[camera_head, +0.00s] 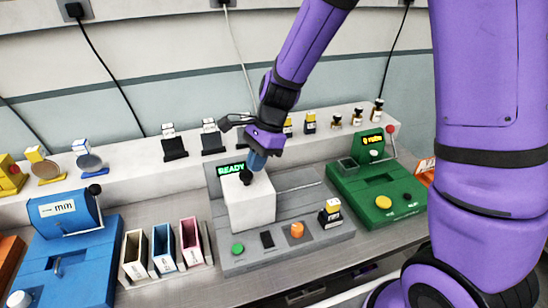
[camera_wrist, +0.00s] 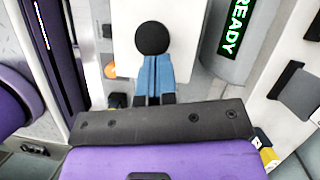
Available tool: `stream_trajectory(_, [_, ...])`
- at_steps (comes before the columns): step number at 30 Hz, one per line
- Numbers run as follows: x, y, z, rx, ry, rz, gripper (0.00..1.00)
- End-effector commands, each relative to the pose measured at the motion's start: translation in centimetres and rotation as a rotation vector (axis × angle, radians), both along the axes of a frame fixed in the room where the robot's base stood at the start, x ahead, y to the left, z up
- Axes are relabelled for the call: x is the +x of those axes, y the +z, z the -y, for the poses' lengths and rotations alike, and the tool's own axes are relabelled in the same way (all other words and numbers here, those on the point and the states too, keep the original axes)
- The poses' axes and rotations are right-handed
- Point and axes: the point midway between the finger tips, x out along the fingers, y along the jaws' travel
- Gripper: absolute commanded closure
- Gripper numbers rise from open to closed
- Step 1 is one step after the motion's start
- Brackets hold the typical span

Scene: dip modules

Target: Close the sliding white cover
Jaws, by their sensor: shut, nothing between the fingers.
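The white cover (camera_head: 250,208) is a block-shaped hood on the left part of a grey machine (camera_head: 290,258). A round black knob (camera_head: 245,178) sits on its top, and it shows at the blue fingertips in the wrist view (camera_wrist: 152,38). My gripper (camera_head: 256,162) is shut, with its fingers pointing down at the cover's top, right by the knob. I cannot tell whether the fingertips touch the knob. The fingers (camera_wrist: 155,78) look closed together in the wrist view. A screen (camera_head: 232,168) behind the cover reads READY.
A blue machine (camera_head: 75,255) and coloured bins (camera_head: 162,248) stand left. A green machine (camera_head: 378,195) stands right. A white shelf runs behind.

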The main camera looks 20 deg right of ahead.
Motion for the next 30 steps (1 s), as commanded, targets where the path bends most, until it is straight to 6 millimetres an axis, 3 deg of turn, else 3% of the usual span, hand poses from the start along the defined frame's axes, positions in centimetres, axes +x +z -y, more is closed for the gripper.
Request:
stream_trajectory(14, [0.0, -0.1, -0.1, 0.0, 0.001, -0.003, 1.0])
stream_trajectory(22, [1.6, -0.1, 2.7, -0.001, 0.0, -0.001, 1.0])
stream_trajectory(30, [2.3, 5.3, 4.7, 0.0, 0.003, 0.004, 1.0])
